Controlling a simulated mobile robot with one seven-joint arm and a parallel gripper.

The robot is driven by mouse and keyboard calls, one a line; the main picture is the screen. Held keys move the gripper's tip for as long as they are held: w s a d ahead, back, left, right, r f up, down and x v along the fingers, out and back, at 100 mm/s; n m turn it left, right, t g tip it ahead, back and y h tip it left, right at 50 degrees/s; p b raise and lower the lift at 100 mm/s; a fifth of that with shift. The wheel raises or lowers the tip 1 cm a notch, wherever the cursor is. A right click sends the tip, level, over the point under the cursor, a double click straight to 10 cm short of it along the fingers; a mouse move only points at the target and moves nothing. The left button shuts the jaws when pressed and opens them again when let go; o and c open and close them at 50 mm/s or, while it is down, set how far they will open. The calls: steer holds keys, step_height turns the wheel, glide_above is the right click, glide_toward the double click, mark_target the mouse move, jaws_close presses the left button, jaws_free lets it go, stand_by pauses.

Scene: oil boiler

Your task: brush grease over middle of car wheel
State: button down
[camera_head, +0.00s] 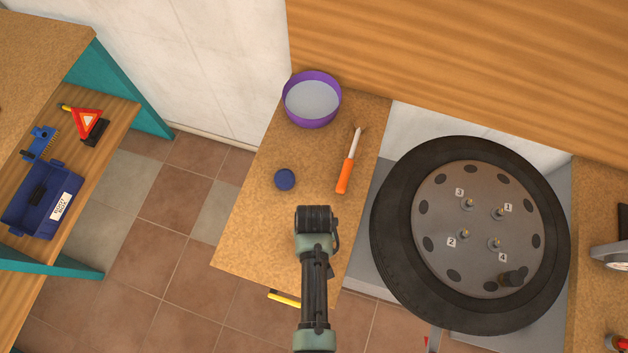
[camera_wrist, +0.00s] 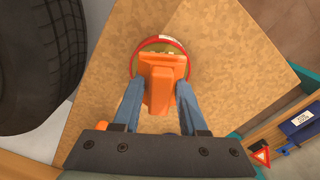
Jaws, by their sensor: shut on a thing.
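My gripper (camera_wrist: 158,90) points down at the wooden bench, with its two blue fingers closed on an orange thing (camera_wrist: 163,70). The orange thing is over or in a round, red-rimmed tin (camera_wrist: 135,62); I cannot tell whether they touch, and no bristles show. In the head view my arm's end hides the fingers, the orange thing and the tin. The car wheel (camera_head: 391,247) lies flat at the right. Its grey middle (camera_head: 480,273) has bolts marked 1 to 4 and a ring of dark holes.
The wooden bench (camera_head: 245,240) also carries a purple bowl (camera_head: 334,99) with grey contents, an orange-handled tool (camera_head: 345,177) and a dark blue round cap (camera_head: 284,180). A shelf at the left holds a blue toolbox (camera_head: 62,178) and a warning triangle (camera_head: 88,122). A wooden board overhangs the back.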

steer(key=shift+s, duration=0.1)
step_height(320, 180, up, 7)
steer(key=p, duration=0.7)
stand_by(1.0)
steer(key=shift+w+f+b, duration=0.15)
steer(key=shift+w+b, duration=0.3)
steer(key=shift+w, duration=0.05)
steer(key=w+r+m+b, duration=0.2)
steer(key=w+r+b, duration=0.4)
steer(key=b, duration=0.5)
steer(key=shift+w+b, duration=0.25)
steer(key=shift+b, duration=0.1)
